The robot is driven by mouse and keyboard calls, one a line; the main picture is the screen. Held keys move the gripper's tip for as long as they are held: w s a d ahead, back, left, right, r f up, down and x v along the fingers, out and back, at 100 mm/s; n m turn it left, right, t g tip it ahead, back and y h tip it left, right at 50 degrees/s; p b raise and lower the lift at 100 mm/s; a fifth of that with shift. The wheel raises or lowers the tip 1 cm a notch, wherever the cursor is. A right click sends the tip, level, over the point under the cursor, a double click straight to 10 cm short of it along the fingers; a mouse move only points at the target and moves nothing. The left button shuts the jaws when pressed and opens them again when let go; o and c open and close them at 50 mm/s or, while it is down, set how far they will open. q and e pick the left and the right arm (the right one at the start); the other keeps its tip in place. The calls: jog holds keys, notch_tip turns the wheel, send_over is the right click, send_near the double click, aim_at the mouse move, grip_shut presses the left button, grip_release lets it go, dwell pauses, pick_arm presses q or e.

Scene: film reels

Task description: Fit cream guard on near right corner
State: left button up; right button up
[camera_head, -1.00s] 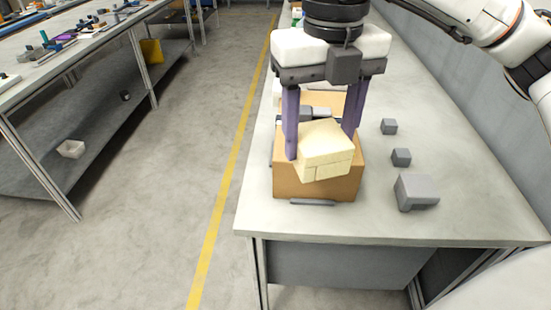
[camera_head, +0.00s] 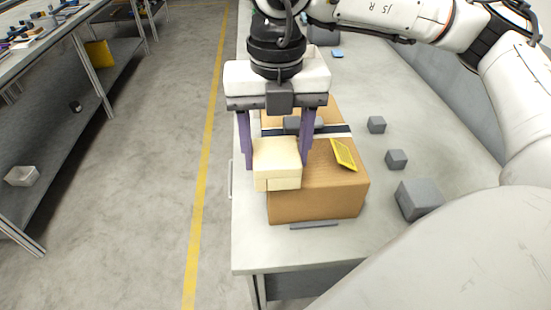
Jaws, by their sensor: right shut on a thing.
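My right gripper (camera_head: 278,162), with two purple fingers pointing down, is shut on the cream guard (camera_head: 277,170), a pale blocky piece held level between the fingertips. The guard shows over the near left part of the cardboard box (camera_head: 318,203) and hides that corner; I cannot tell whether it touches the box. The near right corner of the box is bare and to the right of the guard. A yellow label (camera_head: 344,154) lies on the box top, and a dark band crosses behind the fingers. My left gripper is not in view.
The box stands on a grey bench (camera_head: 345,247). A large grey block (camera_head: 419,199) and two small grey cubes (camera_head: 376,124) (camera_head: 396,159) stand right of it. A thin grey bar (camera_head: 314,225) lies in front. The aisle at left is clear.

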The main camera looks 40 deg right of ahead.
notch_tip(320, 180, down, 2)
jog(key=shift+f, duration=0.25)
jog(key=shift+f+b, duration=0.65)
jog(key=shift+b, duration=0.1)
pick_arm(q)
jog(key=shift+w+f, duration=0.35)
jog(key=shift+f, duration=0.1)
pick_arm(e)
jog(key=o, duration=1.1)
jog(key=shift+r, duration=0.1)
jog(key=shift+c, duration=0.2)
